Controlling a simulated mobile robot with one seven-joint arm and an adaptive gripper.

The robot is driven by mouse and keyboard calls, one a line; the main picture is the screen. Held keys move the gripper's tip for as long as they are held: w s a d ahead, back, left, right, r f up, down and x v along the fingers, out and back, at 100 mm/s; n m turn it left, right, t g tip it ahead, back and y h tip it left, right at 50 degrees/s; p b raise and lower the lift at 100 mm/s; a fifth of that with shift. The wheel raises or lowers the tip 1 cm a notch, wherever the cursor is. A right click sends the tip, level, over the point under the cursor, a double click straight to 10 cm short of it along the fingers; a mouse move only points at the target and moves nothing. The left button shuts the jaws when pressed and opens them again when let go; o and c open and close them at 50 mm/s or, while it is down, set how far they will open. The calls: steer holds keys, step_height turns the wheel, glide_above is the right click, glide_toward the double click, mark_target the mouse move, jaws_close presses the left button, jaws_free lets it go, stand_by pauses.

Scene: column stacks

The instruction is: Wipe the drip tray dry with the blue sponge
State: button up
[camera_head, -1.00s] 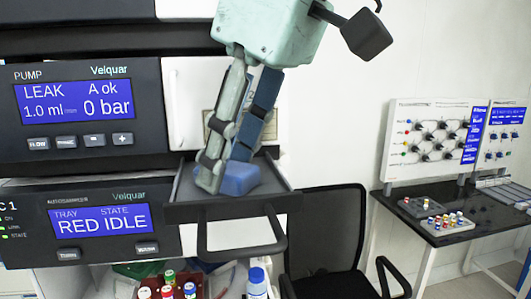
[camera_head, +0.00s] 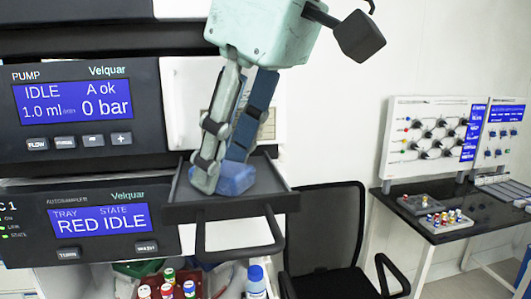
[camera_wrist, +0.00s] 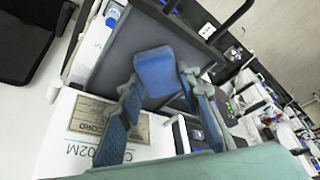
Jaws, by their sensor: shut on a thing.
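The blue sponge (camera_head: 236,179) rests on the dark grey drip tray (camera_head: 268,183), which juts out from the front of the instrument stack. My gripper (camera_head: 222,176) reaches down from above and is shut on the sponge. In the wrist view, the sponge (camera_wrist: 157,72) sits between my two fingertips (camera_wrist: 160,88), over the tray's flat floor (camera_wrist: 125,45). Part of the sponge is hidden by the fingers in the head view. I cannot make out any liquid on the tray.
A black handle (camera_head: 240,247) hangs at the tray's front. The pump (camera_head: 80,107) reads "IDLE", and the autosampler (camera_head: 100,222) reads "RED IDLE". Vials in a red rack (camera_head: 168,287) and a blue-capped bottle (camera_head: 256,281) stand below. A chair (camera_head: 325,235) is to the right.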

steer(key=shift+s+a+f, duration=0.1)
steer(key=shift+a, duration=0.25)
step_height(320, 180, up, 2)
steer(key=shift+a+r+p, duration=0.1)
steer(key=shift+a+p, duration=0.05)
steer(key=shift+p, duration=0.4)
steer(key=shift+r, duration=1.95)
steer(key=shift+r, duration=0.1)
